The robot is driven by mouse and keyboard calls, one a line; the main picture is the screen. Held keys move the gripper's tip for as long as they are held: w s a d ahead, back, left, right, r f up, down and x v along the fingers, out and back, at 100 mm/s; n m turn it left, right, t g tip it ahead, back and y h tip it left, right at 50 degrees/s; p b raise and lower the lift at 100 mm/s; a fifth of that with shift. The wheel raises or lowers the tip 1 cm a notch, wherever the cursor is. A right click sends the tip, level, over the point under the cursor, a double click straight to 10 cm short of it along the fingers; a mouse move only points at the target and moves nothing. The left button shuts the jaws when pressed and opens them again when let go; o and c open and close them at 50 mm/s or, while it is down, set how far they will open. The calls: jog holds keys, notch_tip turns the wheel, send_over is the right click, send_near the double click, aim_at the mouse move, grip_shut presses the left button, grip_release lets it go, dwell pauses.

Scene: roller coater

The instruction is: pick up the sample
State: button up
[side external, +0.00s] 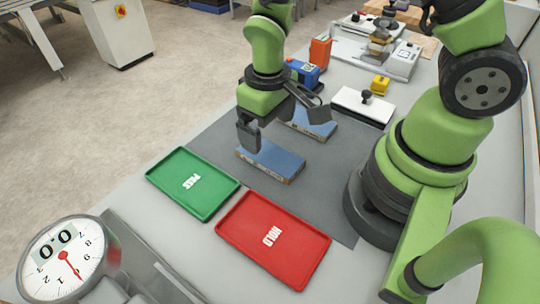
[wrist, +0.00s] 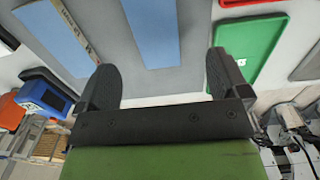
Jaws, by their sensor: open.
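Two flat blue panels with pale, marked edges lie on the grey mat. The nearer blue panel (side external: 271,161) is close to the trays, and in the wrist view it (wrist: 152,30) appears between and beyond my fingers. The farther blue panel (side external: 312,124) is partly hidden by my gripper, and it shows at upper left in the wrist view (wrist: 55,38). I cannot tell which panel is the sample. My gripper (side external: 284,127) is open and empty above the panels. Its two fingers stand wide apart in the wrist view (wrist: 160,75).
A green tray (side external: 166,172) and a red tray (side external: 245,242) marked HOLD lie in front of the mat. A round dial gauge (side external: 62,262) stands front left. A blue device (side external: 303,72), an orange box (side external: 320,51) and a white block (side external: 350,103) stand behind.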

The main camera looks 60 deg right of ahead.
aim_at(270, 154)
jog(key=shift+w+d+f, duration=0.1)
jog(key=shift+d+f, duration=0.1)
jog(key=shift+f, duration=1.75)
jog(key=shift+d+f, duration=0.15)
jog(key=shift+f, duration=1.75)
jog(key=shift+c, duration=0.2)
jog(key=c, duration=1)
